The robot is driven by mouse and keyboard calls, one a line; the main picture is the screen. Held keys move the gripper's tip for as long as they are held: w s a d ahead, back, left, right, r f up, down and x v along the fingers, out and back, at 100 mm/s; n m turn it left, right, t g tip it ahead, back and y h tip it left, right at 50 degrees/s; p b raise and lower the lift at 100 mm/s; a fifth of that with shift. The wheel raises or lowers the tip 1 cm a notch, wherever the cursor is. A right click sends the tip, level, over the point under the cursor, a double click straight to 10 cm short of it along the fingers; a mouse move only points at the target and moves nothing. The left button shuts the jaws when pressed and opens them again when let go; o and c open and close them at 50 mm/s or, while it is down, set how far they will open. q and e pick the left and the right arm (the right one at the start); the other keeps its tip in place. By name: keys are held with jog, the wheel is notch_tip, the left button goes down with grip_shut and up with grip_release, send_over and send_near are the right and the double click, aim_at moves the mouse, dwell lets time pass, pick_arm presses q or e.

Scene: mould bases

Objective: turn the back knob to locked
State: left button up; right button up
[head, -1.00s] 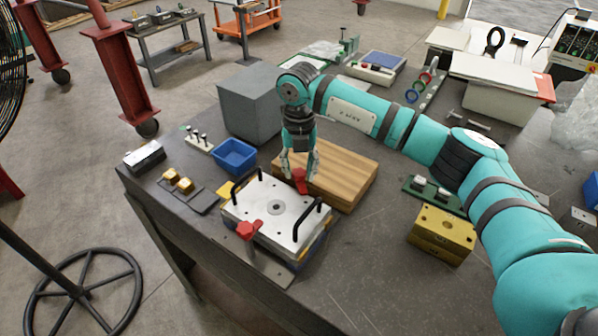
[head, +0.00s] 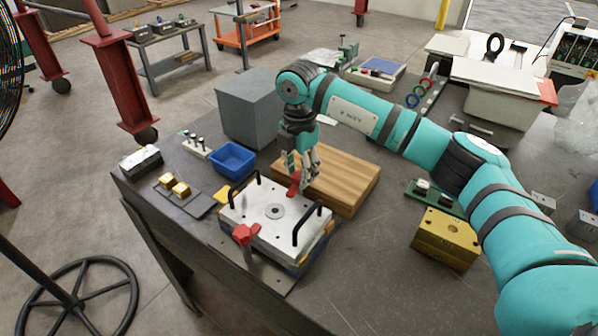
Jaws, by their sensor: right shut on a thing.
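The mould base (head: 252,212) is a block with a white top plate and two black handles, on the dark bench. The red back knob (head: 294,184) stands at its far edge. My right gripper (head: 301,180) points down and is shut on this knob, with its fingers hiding part of it. The red front knob (head: 246,234) stands at the near edge, free of any gripper. I cannot read a locked mark at either knob. My left gripper is out of view.
A wooden board (head: 345,182) lies right behind the mould base. A blue bin (head: 232,160) and a grey box (head: 248,108) stand at the back left. A yellow block (head: 445,238) is to the right. The bench front right is clear.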

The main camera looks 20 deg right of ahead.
jog(key=shift+r+m, duration=0.1)
jog(key=shift+m, duration=0.3)
jog(key=o, duration=1.1)
jog(key=shift+o, duration=0.2)
notch_tip(320, 180, up, 12)
